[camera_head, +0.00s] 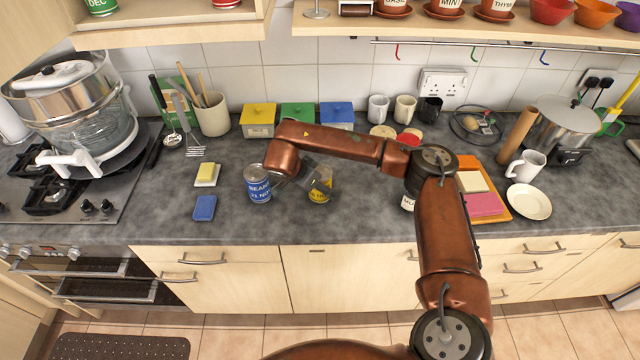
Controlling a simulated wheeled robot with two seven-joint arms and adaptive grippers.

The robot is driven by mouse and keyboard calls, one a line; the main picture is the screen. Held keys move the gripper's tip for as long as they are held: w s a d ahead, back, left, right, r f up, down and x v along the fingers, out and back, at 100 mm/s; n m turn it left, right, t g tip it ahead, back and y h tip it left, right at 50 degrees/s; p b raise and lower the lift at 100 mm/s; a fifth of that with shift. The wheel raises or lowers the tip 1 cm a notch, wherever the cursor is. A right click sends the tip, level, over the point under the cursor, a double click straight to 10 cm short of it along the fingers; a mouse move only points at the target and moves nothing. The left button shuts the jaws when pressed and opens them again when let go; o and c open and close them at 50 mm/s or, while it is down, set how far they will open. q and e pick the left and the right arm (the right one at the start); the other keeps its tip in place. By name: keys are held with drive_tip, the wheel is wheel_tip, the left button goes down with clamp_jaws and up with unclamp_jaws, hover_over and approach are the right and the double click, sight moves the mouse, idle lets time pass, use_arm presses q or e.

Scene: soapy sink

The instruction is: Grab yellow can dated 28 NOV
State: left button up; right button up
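A yellow can (321,193) stands on the grey counter, right of centre-left, partly covered by my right gripper. Its label is mostly hidden and I cannot read a date. My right gripper (318,181) reaches over from the left side of the can, its grey fingers at the can's upper part. Whether the fingers are closed on it I cannot tell. A blue can (258,186) labelled BEANS, with a date line ending in NOV, stands just left of the gripper. My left gripper is not in view.
The counter (350,222) is clear in front of the cans. Yellow, green and blue boxes (336,114) and mugs (378,108) stand behind. A blue sponge (204,208) lies left. A white can (407,203) is partly behind my arm. An orange board (503,212) lies right.

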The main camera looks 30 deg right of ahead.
drive_tip(key=shift+a+r, duration=0.1)
drive_tip(key=shift+c, duration=0.9)
drive_tip(key=c, duration=1.4)
drive_tip(key=shift+c, duration=0.6)
drive_tip(key=shift+r, duration=0.1)
